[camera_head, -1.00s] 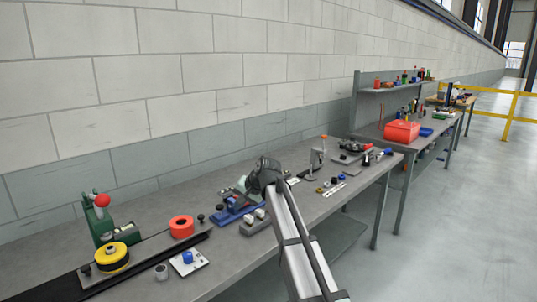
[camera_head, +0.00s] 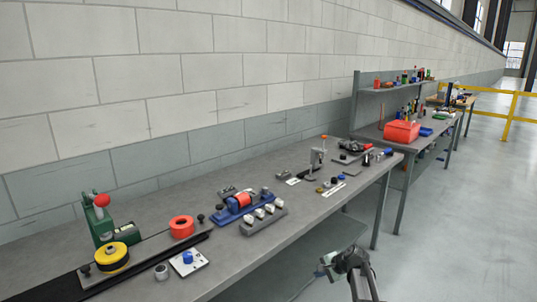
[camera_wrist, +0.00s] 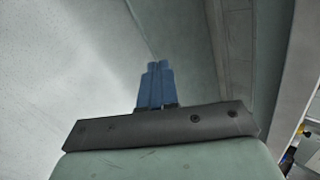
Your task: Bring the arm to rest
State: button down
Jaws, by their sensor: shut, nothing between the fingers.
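My gripper shows in the wrist view (camera_wrist: 158,68) with its two blue fingers side by side and closed, nothing between them. In the head view my arm is at the bottom right, in front of the workbench (camera_head: 285,243) and off its top. The gripper touches nothing that I can see.
On the bench stand a blue fixture with a red part (camera_head: 236,205), a grey block with white knobs (camera_head: 264,218), a red ring (camera_head: 182,227) and a yellow-black roller (camera_head: 112,258). A red bin (camera_head: 401,132) is on the farther bench. Floor at the right is clear.

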jog(key=s+a+f+n+g+h, duration=0.1)
jog(key=s+a+f+n+g, duration=0.15)
jog(key=s+f, duration=1)
jog(key=s+a+f+n+g+h, duration=0.1)
jog(key=s+a+f+n+g, duration=0.2)
jog(key=s+f, duration=0.9)
jog(key=s+d+f+n+g+h, duration=0.1)
jog(key=s+f+n+g, duration=0.1)
jog(key=s, duration=0.8)
jog(key=s+d+f+n+g+h, duration=0.1)
jog(key=s+f+n+g, duration=0.1)
jog(key=s, duration=0.8)
jog(key=s+d+f+n+g+h, duration=0.1)
jog(key=s+f+n+g, duration=0.1)
jog(key=s, duration=0.9)
jog(key=shift+f+g+h, duration=0.3)
jog(key=shift+f+g, duration=0.15)
jog(key=shift+f, duration=0.35)
